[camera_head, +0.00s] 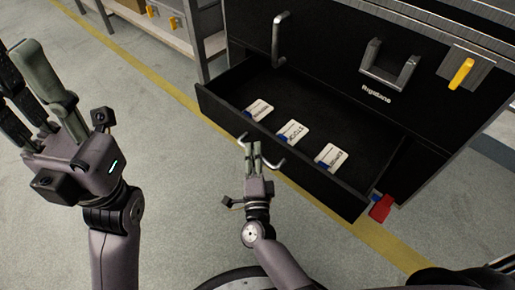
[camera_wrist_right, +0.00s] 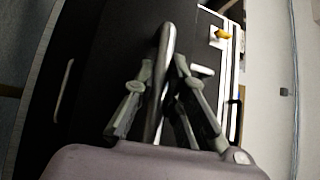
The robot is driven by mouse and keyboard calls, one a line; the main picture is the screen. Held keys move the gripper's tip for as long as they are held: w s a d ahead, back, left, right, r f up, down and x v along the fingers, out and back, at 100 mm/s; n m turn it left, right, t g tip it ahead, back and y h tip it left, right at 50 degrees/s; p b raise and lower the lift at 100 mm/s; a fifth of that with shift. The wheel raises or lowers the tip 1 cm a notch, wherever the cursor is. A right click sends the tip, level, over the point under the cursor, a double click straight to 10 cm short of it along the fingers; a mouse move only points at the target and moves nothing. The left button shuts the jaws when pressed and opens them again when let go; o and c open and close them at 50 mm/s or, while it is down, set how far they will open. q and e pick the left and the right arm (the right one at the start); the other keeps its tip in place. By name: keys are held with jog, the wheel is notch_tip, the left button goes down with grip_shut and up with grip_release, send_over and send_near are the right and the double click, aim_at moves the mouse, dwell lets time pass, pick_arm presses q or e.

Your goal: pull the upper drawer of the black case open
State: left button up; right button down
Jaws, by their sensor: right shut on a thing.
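The black case (camera_head: 335,42) stands at the upper right of the head view. One of its drawers (camera_head: 330,115) is pulled out, with several pale cards (camera_head: 292,132) inside. My right gripper (camera_head: 252,150) is at the metal handle (camera_head: 276,166) on that drawer's front. In the right wrist view its fingers (camera_wrist_right: 168,95) are on both sides of the handle bar (camera_wrist_right: 163,60), shut on it. My left gripper (camera_head: 28,72) is at the left, open and empty, away from the case.
A vertical metal handle (camera_head: 277,40), a metal latch (camera_head: 386,68) and a yellow lever (camera_head: 461,73) are on the case above the drawer. A red tag (camera_head: 381,207) is by its lower side. A shelf (camera_head: 178,35) stands behind. The floor (camera_head: 185,185) is clear.

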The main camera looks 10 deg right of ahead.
jog(key=shift+f, duration=0.1)
jog(key=c, duration=1.7)
grip_release()
jog(key=shift+o, duration=0.5)
jog(key=s+a+f, duration=0.1)
jog(key=s, duration=1.1)
jog(key=shift+a+f, duration=0.15)
jog(key=shift+f, duration=0.1)
